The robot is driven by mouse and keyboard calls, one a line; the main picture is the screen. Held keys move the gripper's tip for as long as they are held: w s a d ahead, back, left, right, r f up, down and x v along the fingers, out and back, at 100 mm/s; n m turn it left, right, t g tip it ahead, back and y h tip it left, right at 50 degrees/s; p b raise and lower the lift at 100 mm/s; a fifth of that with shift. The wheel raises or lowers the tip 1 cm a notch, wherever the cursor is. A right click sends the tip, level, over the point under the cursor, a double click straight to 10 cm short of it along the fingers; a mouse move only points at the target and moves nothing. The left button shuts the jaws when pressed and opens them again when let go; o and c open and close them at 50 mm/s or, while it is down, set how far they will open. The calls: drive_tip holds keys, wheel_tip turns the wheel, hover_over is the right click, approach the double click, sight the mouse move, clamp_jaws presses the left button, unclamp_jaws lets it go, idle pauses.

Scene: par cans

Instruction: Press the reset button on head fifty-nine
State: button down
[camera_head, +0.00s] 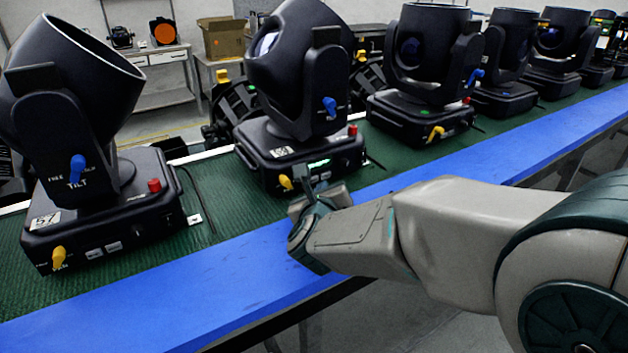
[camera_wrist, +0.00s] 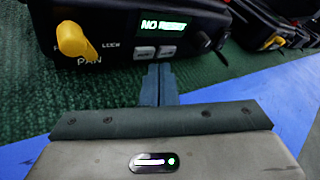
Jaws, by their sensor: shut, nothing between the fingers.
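A black moving head (camera_head: 300,80) stands on the green mat, second from the left in the head view. Its number label (camera_head: 283,152) is too small to read surely. Its front panel has a lit green display (camera_wrist: 163,24), which seems to read "NO RESET", with two small pale buttons (camera_wrist: 156,52) below it. A yellow PAN lever (camera_wrist: 75,42) is to the left. A red button or knob (camera_head: 352,130) shows on the base's right. My gripper (camera_wrist: 159,70) is shut and empty, its tips just in front of the pale buttons; contact cannot be told.
A head labelled 57 (camera_head: 75,110) stands to the left, and more heads (camera_head: 425,70) line up to the right. A blue strip (camera_head: 235,268) edges the green mat (camera_head: 210,225). A cardboard box (camera_head: 221,38) and a bench (camera_head: 165,75) are behind.

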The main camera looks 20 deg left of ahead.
drive_tip(key=shift+w, duration=0.1)
idle(0.5)
drive_tip(key=shift+w+a+b, duration=0.2)
drive_tip(key=shift+a+b, duration=0.1)
drive_tip(key=shift+b, duration=0.05)
drive_tip(key=shift+w+a, duration=0.25)
idle(0.6)
drive_tip(key=shift+s+d+b, duration=0.1)
drive_tip(key=shift+b, duration=0.2)
drive_tip(key=shift+s+d+b, duration=0.45)
